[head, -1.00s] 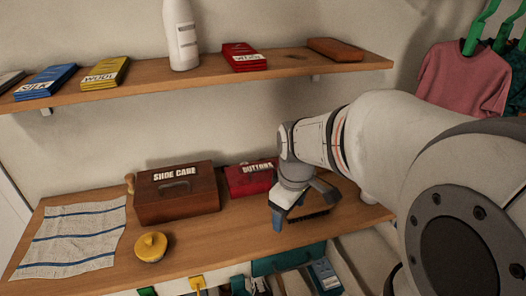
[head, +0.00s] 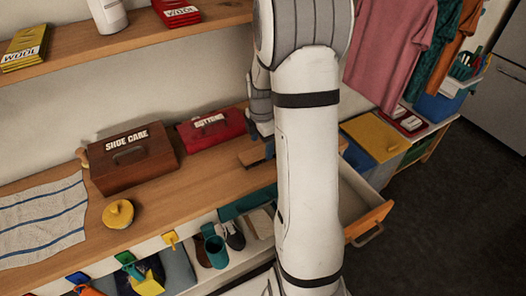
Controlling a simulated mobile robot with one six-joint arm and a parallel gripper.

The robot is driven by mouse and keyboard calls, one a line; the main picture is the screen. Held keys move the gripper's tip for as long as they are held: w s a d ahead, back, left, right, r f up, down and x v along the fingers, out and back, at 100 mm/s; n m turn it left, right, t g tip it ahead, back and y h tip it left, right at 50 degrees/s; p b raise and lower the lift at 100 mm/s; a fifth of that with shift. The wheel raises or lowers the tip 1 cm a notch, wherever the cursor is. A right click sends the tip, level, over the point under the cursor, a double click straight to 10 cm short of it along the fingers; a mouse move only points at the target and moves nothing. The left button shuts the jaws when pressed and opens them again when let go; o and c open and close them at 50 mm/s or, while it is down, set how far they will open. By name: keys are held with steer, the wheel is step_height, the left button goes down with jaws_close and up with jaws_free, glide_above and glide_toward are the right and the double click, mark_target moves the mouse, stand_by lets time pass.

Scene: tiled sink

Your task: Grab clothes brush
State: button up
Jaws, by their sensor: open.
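A flat brown wooden piece (head: 252,157), which looks like the clothes brush, shows at the worktop just left of my arm. My arm covers its right part, and its bristles cannot be made out. My gripper (head: 268,146) is mostly hidden behind my arm, with a blue fingertip showing right beside the wooden piece. The gripper is open. Whether the wooden piece lies between the fingers or touches them cannot be told.
A shoe care box (head: 135,160) and a red buttons box (head: 210,130) stand left of the gripper. A yellow round tin (head: 118,213) and striped cloth (head: 42,220) lie further left. An open drawer (head: 368,212) juts out right of my arm.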

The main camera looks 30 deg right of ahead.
mark_target(262, 149)
step_height(262, 149, down, 4)
steer(key=shift+r, duration=0.25)
steer(key=c, duration=1.1)
